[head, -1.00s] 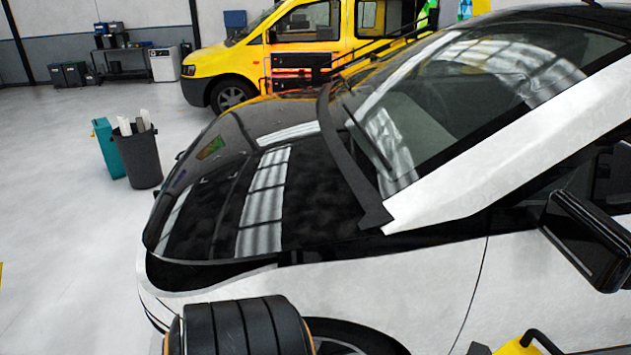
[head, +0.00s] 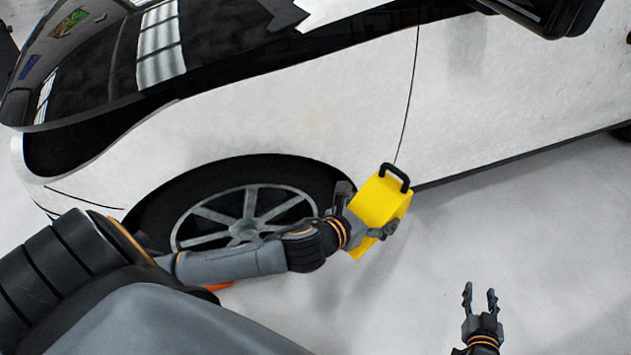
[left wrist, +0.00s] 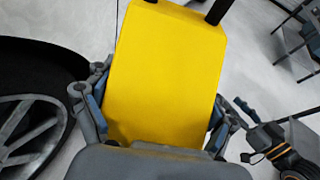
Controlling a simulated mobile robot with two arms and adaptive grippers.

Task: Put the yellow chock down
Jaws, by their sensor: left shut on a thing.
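The yellow chock (head: 377,203) has a black handle on top and is tilted. My left gripper (head: 367,222) is shut on it, with one finger on each side, beside the car's front wheel. In the left wrist view the chock (left wrist: 165,75) fills the middle, between the fingers of my left gripper (left wrist: 155,120). My right gripper (head: 480,300) is open and empty, low on the right over the floor. I cannot tell exactly how far the chock is above the floor.
The white and black car (head: 300,105) stands just behind the chock. Its front wheel (head: 243,222) is left of the chock. An orange thing (head: 218,287) shows partly under my left arm. The grey floor (head: 540,230) to the right is clear.

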